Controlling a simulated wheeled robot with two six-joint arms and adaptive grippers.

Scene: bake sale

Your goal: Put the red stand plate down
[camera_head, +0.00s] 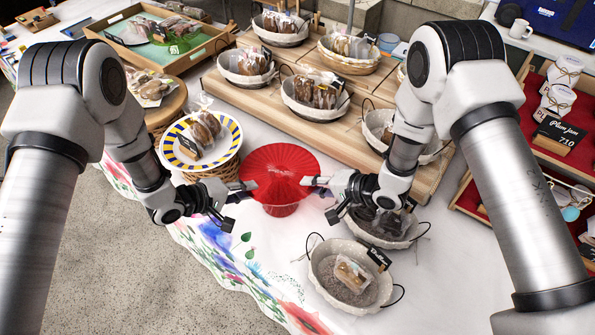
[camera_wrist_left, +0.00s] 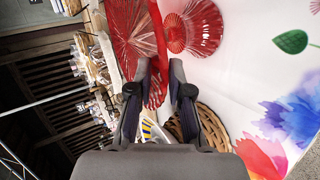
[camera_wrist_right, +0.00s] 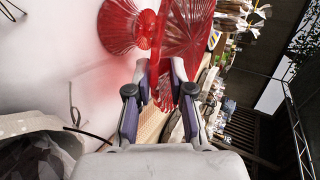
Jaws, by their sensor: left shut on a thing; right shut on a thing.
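The red stand plate (camera_head: 281,168) is a ribbed, translucent dish on a flared foot, in the middle of the head view. It looks about level over the white cloth. My left gripper (camera_head: 246,190) is shut on its left rim, and my right gripper (camera_head: 314,186) is shut on its right rim. The rim also shows between the fingers in the left wrist view (camera_wrist_left: 157,40) and the right wrist view (camera_wrist_right: 163,40). The ribbed foot (camera_wrist_right: 148,30) is visible beside the cloth in the right wrist view. Whether it touches the cloth I cannot tell.
A yellow-and-blue rimmed plate (camera_head: 232,150) with bagged baked goods stands on wicker close left. A wooden riser (camera_head: 262,98) with several lined baskets is behind. A basket (camera_head: 317,267) with a bag and card stands front right. White cloth (camera_head: 262,228) is bare in front.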

